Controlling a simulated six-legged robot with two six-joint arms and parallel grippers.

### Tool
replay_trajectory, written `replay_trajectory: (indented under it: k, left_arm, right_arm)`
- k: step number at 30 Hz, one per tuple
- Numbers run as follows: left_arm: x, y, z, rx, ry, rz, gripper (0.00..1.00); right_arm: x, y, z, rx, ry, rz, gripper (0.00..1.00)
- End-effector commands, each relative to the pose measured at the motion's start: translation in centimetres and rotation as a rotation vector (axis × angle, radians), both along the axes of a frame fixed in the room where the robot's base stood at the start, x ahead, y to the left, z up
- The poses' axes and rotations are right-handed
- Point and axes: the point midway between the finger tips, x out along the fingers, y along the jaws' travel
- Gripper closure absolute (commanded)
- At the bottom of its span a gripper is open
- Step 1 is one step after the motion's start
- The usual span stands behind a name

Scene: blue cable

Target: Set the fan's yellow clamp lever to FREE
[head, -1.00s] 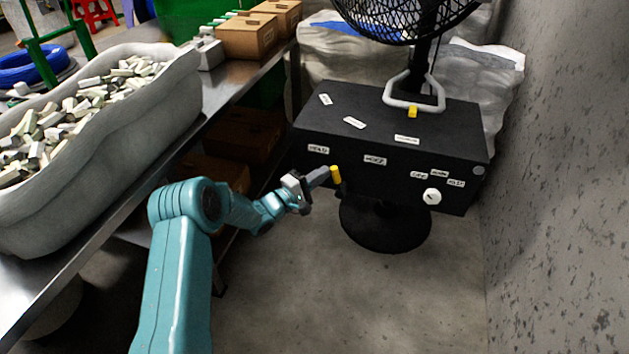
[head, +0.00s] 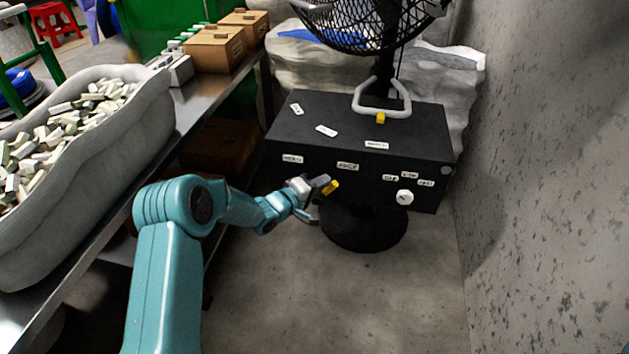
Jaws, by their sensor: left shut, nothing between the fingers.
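The yellow clamp lever (head: 331,187) is at the lower front of the black box (head: 423,168) under the fan (head: 368,22). It is tilted, with its yellow end below the middle front label (head: 347,166). The lever's pivot is hidden. My left gripper (head: 322,184) is shut and empty, at the left side of the lever's yellow end. They look in contact, but I cannot be sure. The lettering on the front labels is too small to read surely. My right gripper is out of view.
A white knob (head: 405,198) is on the box's right front. A yellow piece (head: 381,118) sits by the white handle (head: 382,108) on top. A metal bench (head: 190,110) with a grey bin (head: 130,140) is on the left, a wall (head: 550,180) on the right. Floor in front is clear.

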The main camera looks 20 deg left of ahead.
Motion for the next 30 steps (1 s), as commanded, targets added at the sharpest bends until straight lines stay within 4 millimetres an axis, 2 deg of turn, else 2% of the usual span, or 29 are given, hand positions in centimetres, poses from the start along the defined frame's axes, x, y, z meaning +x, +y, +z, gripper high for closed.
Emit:
replay_trajectory:
  k: [9,30]
  left_arm:
    - [0.1,-0.9,-0.3,-0.002,0.0,-0.002,1.0]
    - [0.0,-1.5,-0.3,-0.004,0.002,-0.01,1.0]
  right_arm:
    - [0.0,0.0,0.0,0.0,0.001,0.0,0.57]
    - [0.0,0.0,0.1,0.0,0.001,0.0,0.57]
